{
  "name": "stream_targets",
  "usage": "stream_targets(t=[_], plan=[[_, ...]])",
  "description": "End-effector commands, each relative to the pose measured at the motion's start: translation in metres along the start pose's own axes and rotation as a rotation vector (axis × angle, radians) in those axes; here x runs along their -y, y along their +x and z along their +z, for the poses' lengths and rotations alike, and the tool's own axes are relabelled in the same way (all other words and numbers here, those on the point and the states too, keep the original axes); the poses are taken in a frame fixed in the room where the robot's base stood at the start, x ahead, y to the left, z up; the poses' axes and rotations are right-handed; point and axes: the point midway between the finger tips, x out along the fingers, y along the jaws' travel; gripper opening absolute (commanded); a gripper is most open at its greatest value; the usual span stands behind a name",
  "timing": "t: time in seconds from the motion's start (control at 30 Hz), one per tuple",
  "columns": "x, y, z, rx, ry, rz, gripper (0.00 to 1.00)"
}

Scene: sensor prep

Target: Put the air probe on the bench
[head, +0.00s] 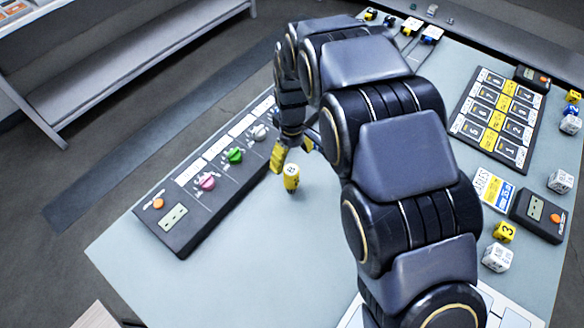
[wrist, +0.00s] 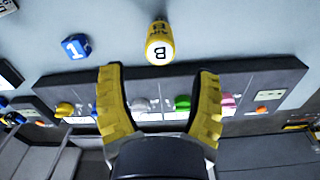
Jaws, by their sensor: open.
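The air probe, a small yellow cylinder with a white top marked B (head: 291,177), stands on the pale blue-grey bench (head: 240,270), just right of the knob panel. In the wrist view the probe (wrist: 160,42) shows its lettered side and top, beyond the fingertips and roughly centred between them. My gripper (head: 290,150) has yellow fingers, spread apart and empty, close behind the probe in the head view. In the wrist view the open gripper (wrist: 160,72) has clear space between its fingers. My arm hides part of the bench's middle.
A dark panel (head: 180,236) with coloured knobs lies along the bench's left edge. A numbered grid board (head: 498,118), a dark device (head: 538,215) and several white and yellow cubes are at the right. A blue cube (wrist: 76,46) shows in the wrist view. The front left bench is clear.

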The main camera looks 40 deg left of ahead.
Motion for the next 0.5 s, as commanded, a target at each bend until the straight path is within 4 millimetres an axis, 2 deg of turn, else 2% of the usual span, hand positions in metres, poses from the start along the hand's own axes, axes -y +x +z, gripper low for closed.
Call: stream_targets(t=[0.1, 0.2, 0.5], plan=[[-0.001, -0.020, -0.001, -0.004, 0.000, 0.002, 0.63], [-0.001, -0.028, -0.001, -0.003, 0.000, 0.001, 0.63], [0.000, -0.033, 0.000, 0.001, 0.001, -0.001, 0.63]])
